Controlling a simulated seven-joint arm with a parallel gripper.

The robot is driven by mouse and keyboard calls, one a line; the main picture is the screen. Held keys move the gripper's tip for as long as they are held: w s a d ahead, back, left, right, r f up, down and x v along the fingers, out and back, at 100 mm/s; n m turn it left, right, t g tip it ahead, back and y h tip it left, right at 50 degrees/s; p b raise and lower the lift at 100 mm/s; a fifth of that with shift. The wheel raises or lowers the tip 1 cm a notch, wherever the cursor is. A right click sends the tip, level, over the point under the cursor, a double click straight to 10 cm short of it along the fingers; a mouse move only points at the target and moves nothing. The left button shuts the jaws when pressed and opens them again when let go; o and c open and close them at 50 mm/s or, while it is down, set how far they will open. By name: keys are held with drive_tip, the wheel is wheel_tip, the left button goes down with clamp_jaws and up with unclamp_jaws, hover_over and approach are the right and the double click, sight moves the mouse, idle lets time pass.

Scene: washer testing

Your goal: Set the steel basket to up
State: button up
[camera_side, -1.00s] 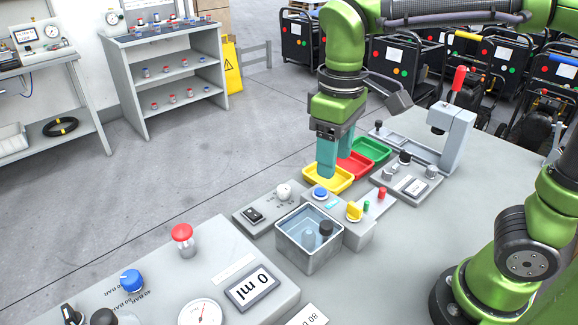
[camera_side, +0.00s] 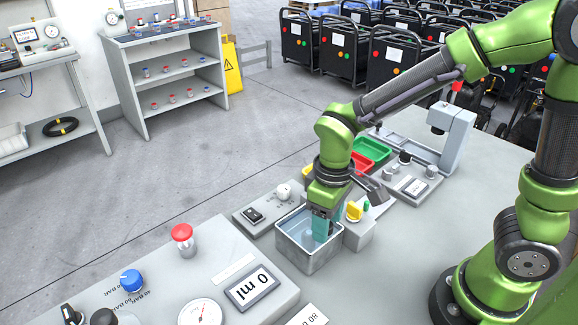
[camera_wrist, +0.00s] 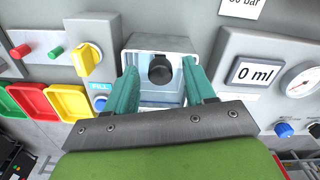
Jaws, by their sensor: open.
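The square, open-topped steel tank (camera_side: 306,259) holds bluish water. I cannot make out a separate basket in it. In the wrist view the tank (camera_wrist: 135,42) shows a round black knob (camera_wrist: 160,69) inside it. My gripper (camera_side: 321,236) points down into the tank in the side view, its teal fingers partly below the rim. In the wrist view my gripper (camera_wrist: 160,88) is open, one finger on each side of the black knob. It does not look closed on the knob. In the side view my gripper hides the knob.
A yellow knob (camera_side: 354,211) stands on the panel right of the tank. A switch box (camera_side: 253,214) is to the left. Red (camera_side: 361,167) and green (camera_side: 371,153) trays lie behind. A large console with a 0 ml display (camera_side: 251,287) is in front.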

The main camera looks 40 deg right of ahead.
clamp_jaws()
drive_tip(key=shift+r, duration=1.95)
unclamp_jaws()
